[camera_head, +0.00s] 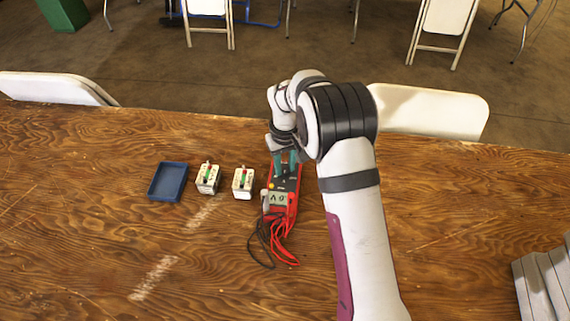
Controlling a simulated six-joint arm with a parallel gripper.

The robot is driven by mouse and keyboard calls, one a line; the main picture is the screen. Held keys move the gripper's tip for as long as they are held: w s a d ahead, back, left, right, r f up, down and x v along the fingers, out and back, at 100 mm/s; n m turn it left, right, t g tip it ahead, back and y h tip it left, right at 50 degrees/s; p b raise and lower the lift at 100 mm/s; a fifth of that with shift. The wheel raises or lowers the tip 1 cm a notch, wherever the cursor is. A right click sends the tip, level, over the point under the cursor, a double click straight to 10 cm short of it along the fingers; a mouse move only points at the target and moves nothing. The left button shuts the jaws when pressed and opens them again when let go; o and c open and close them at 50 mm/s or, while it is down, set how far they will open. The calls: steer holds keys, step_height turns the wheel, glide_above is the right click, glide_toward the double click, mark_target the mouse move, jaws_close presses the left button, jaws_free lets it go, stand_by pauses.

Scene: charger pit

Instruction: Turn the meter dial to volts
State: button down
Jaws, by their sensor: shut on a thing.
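A red and dark multimeter (292,199) lies on the wooden table near the middle of the view, its grey display facing up toward the near side. Red and black leads are bunched at its near end. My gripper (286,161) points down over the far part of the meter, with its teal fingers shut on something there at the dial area. The dial itself is hidden by the fingers and wrist, so its setting cannot be read. The characters on the display are too small to read surely.
Two small white blocks with green parts (208,178) (243,182) stand left of the meter. A blue tray (153,186) lies beyond them on the left. Grey slanted pieces (545,285) stand at the right edge. White chairs (430,111) line the far table edge. The table's left front is clear.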

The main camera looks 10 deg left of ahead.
mark_target(285, 169)
stand_by(0.3)
steer(key=c, duration=0.6)
jaws_free()
step_height(285, 169, up, 16)
steer(key=shift+f, duration=0.1)
